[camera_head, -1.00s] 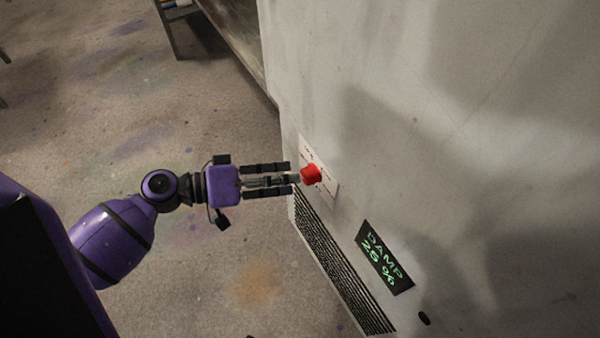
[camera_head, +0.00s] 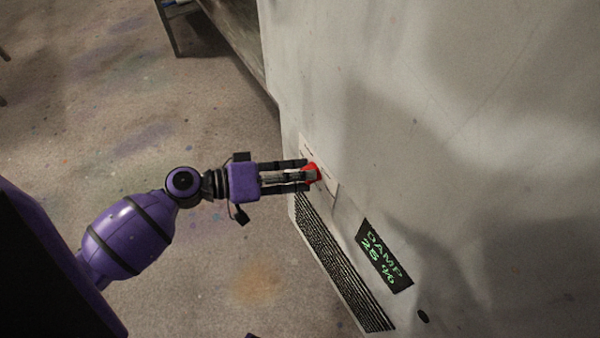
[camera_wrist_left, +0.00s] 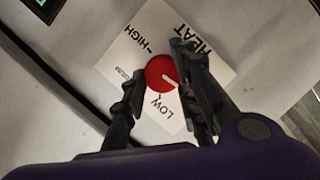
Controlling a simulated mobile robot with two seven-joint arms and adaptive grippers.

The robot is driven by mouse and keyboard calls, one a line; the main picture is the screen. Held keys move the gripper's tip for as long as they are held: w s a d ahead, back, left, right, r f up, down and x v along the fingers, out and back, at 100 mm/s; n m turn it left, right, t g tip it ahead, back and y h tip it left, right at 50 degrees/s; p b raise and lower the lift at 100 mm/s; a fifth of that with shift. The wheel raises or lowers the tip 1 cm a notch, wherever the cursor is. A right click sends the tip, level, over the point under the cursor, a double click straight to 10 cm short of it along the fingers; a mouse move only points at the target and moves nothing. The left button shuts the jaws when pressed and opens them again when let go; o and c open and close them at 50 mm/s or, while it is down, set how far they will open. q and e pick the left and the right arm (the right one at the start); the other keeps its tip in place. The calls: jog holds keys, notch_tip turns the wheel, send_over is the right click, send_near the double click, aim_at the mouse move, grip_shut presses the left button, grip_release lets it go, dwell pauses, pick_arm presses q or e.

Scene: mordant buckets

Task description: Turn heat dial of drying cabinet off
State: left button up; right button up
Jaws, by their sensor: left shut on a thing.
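The red heat dial (camera_head: 313,171) sits on a white label plate on the drying cabinet (camera_head: 400,120). My left gripper (camera_head: 308,174) has its fingers around the dial and is shut on it; the fingers hide part of the dial in the head view. In the left wrist view the dial (camera_wrist_left: 162,73) shows between the two fingers (camera_wrist_left: 158,80), with a white pointer mark. The plate (camera_wrist_left: 140,50) reads HEAT, HIGH and LOW; the mark points roughly between LOW and the right finger. Any OFF lettering is hidden or unreadable. My right gripper is not in view.
A black display (camera_head: 384,256) reading "DAMP 26 %" is on the cabinet below the dial. A dark vent grille (camera_head: 340,262) runs beside it. A table or rack (camera_head: 225,35) stands at the back. The floor left of the cabinet is clear.

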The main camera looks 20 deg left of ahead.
pick_arm(q)
jog(key=shift+d+r+n+h+b, duration=0.15)
jog(key=shift+r+n+h+b, duration=0.2)
jog(key=shift+n+b, duration=0.2)
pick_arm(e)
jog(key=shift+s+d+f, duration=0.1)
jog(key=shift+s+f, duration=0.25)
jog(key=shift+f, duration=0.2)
pick_arm(q)
jog(key=o, duration=0.9)
jog(key=shift+o, duration=0.4)
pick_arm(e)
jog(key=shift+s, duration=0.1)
pick_arm(q)
jog(key=shift+f, duration=0.15)
jog(key=v, duration=1.2)
